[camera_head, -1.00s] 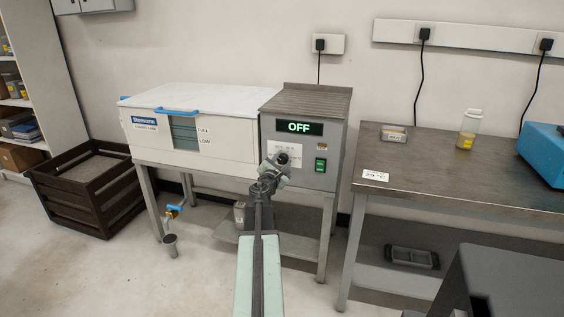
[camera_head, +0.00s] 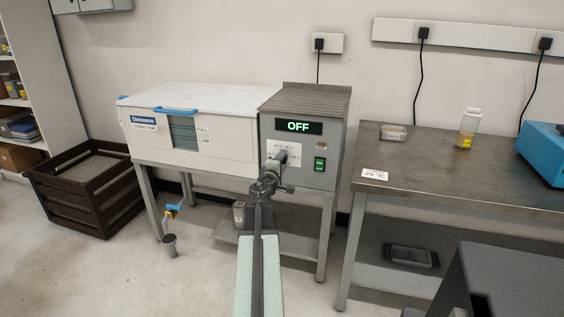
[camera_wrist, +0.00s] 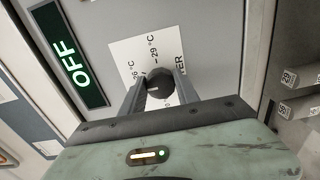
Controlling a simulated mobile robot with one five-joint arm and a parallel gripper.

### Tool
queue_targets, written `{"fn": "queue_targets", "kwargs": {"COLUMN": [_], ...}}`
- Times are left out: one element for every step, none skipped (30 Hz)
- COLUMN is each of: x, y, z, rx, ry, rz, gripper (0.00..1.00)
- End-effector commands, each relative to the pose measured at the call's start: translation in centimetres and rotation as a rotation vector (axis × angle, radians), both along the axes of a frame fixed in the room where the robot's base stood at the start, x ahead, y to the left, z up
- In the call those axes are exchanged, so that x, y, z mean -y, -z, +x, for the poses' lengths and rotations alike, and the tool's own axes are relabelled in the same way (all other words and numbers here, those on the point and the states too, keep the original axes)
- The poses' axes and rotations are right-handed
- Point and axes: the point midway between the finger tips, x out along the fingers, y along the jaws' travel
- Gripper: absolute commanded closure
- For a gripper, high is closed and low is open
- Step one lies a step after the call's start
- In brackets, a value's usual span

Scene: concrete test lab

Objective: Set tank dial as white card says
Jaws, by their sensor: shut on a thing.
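The tank's grey control box (camera_head: 335,135) carries a lit display (camera_head: 299,126) reading OFF. The dark round dial knob (camera_wrist: 159,84) sits on a white scale plate (camera_wrist: 126,52) with printed temperatures; a 29 °C mark is readable and others are partly hidden. My gripper (camera_wrist: 158,90) is shut on the knob, one finger on each side. In the head view my gripper (camera_head: 283,170) is at the front of the box and hides the knob. The white card (camera_head: 374,174) at the bench's front left edge appears to read 29 °C.
The white tank (camera_head: 190,110) with a blue-handled lid stands left of the box. A green switch (camera_head: 320,164) is right of the dial. The steel bench (camera_head: 430,180) at right holds a bottle (camera_head: 469,129) and a blue device (camera_head: 548,150).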

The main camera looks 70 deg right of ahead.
Motion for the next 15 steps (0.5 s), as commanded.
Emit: {"fn": "queue_targets", "kwargs": {"x": [-0.09, -0.1, -0.1, -0.1, -0.1, -0.1, -0.1, -0.1, -0.1, -0.11, -0.11, -0.12, -0.12, -0.11, -0.12], "y": [0.11, 0.13, 0.14, 0.16, 0.17, 0.19, 0.2, 0.21, 0.23, 0.24, 0.25, 0.26, 0.27, 0.29, 0.3], "z": [-0.12, -0.13, -0.12, -0.13, -0.12, -0.11, -0.11, -0.11, -0.1, -0.11, -0.1, -0.09, -0.09, -0.07, -0.07], "rx": [0.043, 0.072, 0.11, 0.138, 0.167, 0.205, 0.234, 0.262, 0.299, 0.328, 0.356, 0.394, 0.423, 0.451, 0.489], "ry": [0.003, 0.003, 0.003, 0.003, 0.003, 0.003, 0.003, 0.003, 0.003, 0.003, 0.003, 0.003, 0.003, 0.003, 0.003], "rz": [0.003, 0.005, 0.007, 0.009, 0.011, 0.012, 0.014, 0.015, 0.017, 0.019, 0.021, 0.023, 0.024, 0.026, 0.028], "gripper": [1.0, 1.0, 1.0, 1.0, 1.0, 1.0, 1.0, 1.0, 1.0, 1.0, 1.0, 1.0, 1.0, 1.0, 1.0]}}
